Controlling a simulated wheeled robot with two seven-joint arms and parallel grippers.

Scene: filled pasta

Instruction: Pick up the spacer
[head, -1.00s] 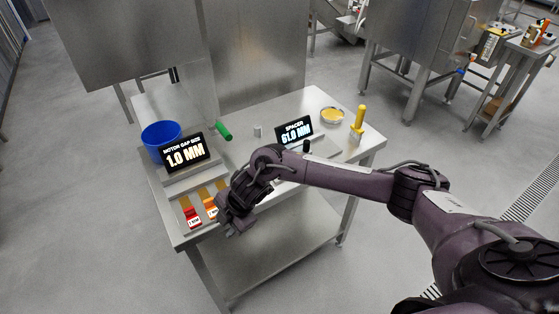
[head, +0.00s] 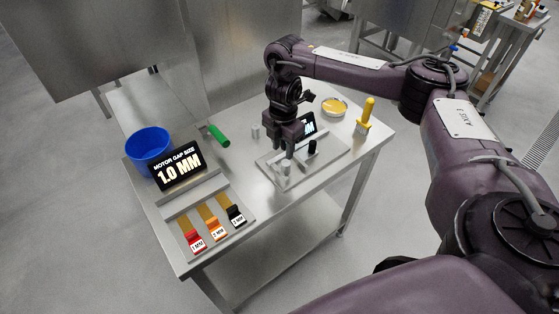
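My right gripper (head: 288,154) points down over a grey metal plate (head: 268,172) on the steel table. Just below its fingertips is a small grey cylinder (head: 286,169), which may be the spacer. The view is too small to tell whether the fingers touch it or how far apart they are. A black upright peg (head: 312,147) stands on the plate to the right. The spacer display (head: 308,125) is mostly hidden behind my gripper. Another small grey cylinder (head: 255,132) stands behind the plate. My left gripper is not in view.
A blue bowl (head: 149,146) and a motor gap display reading 1.0 MM (head: 178,166) stand at the left. Red, orange and black labelled tags (head: 216,232) lie in front. A green-handled tool (head: 218,136), a yellow-topped dish (head: 334,106) and a yellow-handled brush (head: 366,116) are on the table.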

